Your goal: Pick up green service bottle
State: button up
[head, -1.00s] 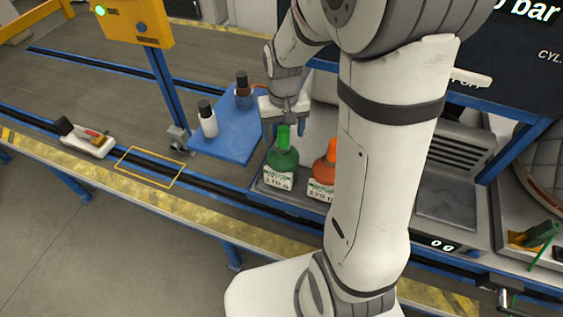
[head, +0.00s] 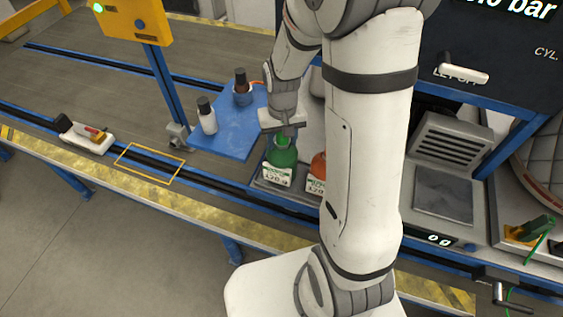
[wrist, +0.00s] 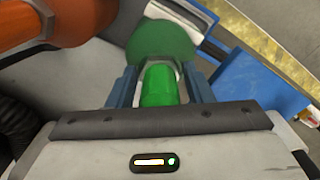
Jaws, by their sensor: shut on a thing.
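The green service bottle (head: 281,158) stands upright in a grey tray (head: 262,183), with a white label on its front. My gripper (head: 282,134) is over it from above, shut on its bright green cap. In the wrist view the cap (wrist: 158,86) sits between the two blue-grey fingers of my gripper (wrist: 160,88), and the bottle's darker green shoulder (wrist: 160,45) shows beyond. An orange bottle (head: 318,167) stands just right of the green one, partly hidden by my arm. The orange bottle also shows close by in the wrist view (wrist: 50,22).
A blue board (head: 228,135) left of the tray carries a white bottle (head: 207,118) and a brown bottle (head: 242,90), both dark-capped. A scale plate (head: 443,195) lies right of my arm. A yellow-striped rail (head: 150,188) runs along the front.

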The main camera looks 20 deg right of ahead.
grip_shut()
jog(key=shift+r, duration=0.1)
dwell(0.3)
